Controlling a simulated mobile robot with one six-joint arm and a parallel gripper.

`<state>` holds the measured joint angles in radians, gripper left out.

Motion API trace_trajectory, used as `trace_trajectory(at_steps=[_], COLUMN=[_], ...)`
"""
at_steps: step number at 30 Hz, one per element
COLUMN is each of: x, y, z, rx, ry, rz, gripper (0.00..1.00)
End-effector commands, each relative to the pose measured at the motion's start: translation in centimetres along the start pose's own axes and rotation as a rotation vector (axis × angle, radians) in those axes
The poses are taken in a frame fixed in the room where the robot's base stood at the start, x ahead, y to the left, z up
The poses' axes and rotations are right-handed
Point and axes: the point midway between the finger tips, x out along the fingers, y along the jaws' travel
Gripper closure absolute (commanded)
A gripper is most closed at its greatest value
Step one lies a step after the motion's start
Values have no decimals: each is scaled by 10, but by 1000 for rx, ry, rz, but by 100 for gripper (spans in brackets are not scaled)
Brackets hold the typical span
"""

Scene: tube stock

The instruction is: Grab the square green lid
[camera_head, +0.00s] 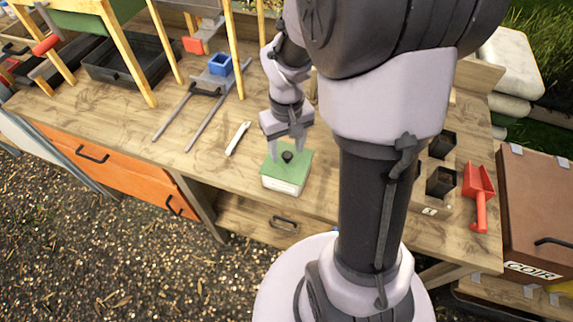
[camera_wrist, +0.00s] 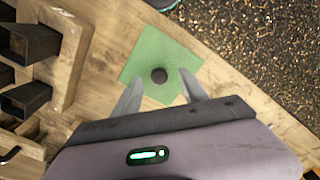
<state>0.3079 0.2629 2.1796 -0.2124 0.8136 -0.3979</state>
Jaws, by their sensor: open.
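I cannot tell whether the fingertips touch the lid.
Square black pots (camera_head: 441,182) in a wooden holder and a red scoop (camera_head: 479,190) are at the right. The bench's front edge runs close to the box.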

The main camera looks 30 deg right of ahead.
Motion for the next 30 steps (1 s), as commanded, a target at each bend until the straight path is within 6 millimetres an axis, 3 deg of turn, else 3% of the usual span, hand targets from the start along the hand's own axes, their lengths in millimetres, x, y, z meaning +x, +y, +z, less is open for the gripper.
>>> trace_trajectory(at_steps=[1,3,9,17,30], x=[12,16,15,15,6], y=[0,0,0,0,0], z=[0,0,0,0,0], rx=[1,0,1,1,1], ry=[-2,-1,0,0,1], rz=[-1,-1,0,0,0], gripper=[50,50,50,99,100])
